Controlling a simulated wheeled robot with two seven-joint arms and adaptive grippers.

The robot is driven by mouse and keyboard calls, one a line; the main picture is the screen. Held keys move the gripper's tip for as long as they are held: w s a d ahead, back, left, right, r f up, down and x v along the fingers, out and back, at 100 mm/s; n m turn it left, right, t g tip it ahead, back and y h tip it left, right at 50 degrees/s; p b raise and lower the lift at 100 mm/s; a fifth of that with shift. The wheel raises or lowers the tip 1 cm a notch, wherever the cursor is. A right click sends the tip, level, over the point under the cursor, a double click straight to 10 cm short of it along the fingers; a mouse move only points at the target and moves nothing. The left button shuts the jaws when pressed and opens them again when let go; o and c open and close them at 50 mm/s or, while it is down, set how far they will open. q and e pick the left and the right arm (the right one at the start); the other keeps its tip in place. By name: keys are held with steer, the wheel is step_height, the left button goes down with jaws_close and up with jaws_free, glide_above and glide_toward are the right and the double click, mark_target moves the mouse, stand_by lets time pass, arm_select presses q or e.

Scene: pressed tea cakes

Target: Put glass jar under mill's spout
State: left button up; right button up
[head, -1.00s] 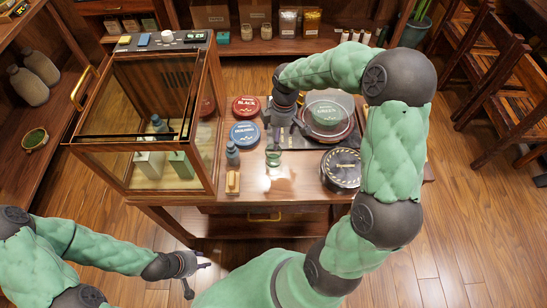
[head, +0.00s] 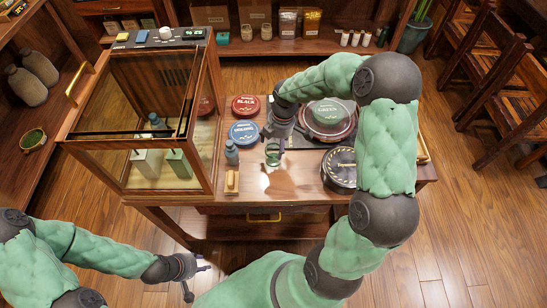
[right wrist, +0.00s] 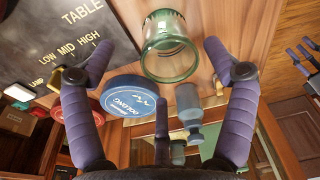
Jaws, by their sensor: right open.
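The clear greenish glass jar (head: 273,158) stands on the wooden table near its middle. In the right wrist view the jar (right wrist: 170,55) shows its open round mouth ahead of my fingertips, roughly between them. My right gripper (head: 277,137) is just behind the jar in the head view, close to it. Its purple fingers (right wrist: 160,65) are spread and hold nothing. My left gripper (head: 198,265) is in front of the table, low and left, away from the jar; its finger gap is too small to judge. I cannot make out the mill or its spout for certain.
Black (head: 246,105) and Oolong (head: 244,132) tins and a small grey-blue bottle (head: 231,153) are left of the jar. A glass cabinet (head: 140,165) fills the left.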

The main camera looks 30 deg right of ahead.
mark_target(273, 151)
steer(key=f+b, duration=0.1)
steer(key=f, duration=0.1)
steer(key=a+f+b, duration=0.1)
steer(key=f, duration=0.1)
steer(key=shift+s+a+f, duration=0.1)
steer(key=shift+a+f, duration=0.1)
steer(key=shift+f, duration=0.15)
steer(key=c, duration=1.4)
steer(key=shift+r, duration=0.15)
steer(key=shift+r, duration=0.5)
steer(key=shift+c, duration=0.2)
step_height(273, 151, up, 2)
steer(key=shift+r+p, duration=0.15)
steer(key=shift+p, duration=0.45)
steer(key=s+a+r+p, duration=0.4)
steer(key=s+a+r, duration=0.4)
steer(key=s, duration=0.3)
steer(key=shift+s+r+p, duration=0.3)
steer(key=shift+r+p, duration=0.1)
steer(key=shift+r, duration=0.35)
